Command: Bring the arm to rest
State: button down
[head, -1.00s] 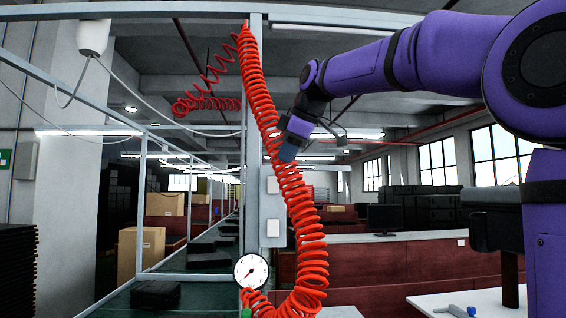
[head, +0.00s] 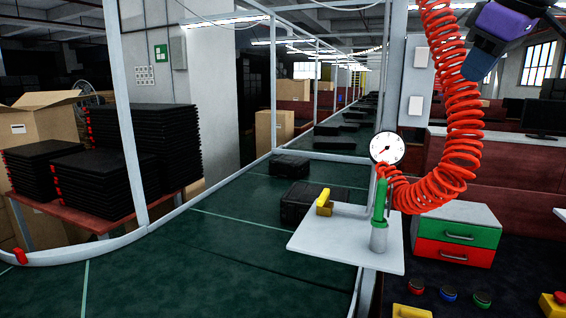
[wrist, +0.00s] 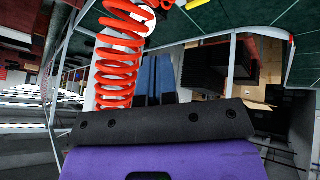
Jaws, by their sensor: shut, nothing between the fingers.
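My gripper (head: 480,68) shows at the upper right of the head view, with blue fingers pointing down and left beside the red coiled hose. In the wrist view my gripper's blue fingers (wrist: 155,78) are side by side with only a thin dark line between them, holding nothing. The purple arm is mostly out of the head view. The red coiled hose (head: 462,135) hangs close to the fingers. I cannot tell whether they touch it.
A white shelf (head: 335,245) carries a green tool (head: 380,200) and a yellow-handled item (head: 323,202). A pressure gauge (head: 387,148) is above it. The green conveyor (head: 215,235) curves past, with black cases (head: 300,205). A drawer unit (head: 457,235) stands at right.

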jog(key=s+a+f+m+g+h, duration=0.1)
jog(key=s+f+m, duration=0.6)
jog(key=s+f, duration=0.9)
notch_tip(320, 180, down, 5)
jog(key=shift+s+r, duration=0.1)
jog(key=shift+s, duration=0.3)
dwell(0.3)
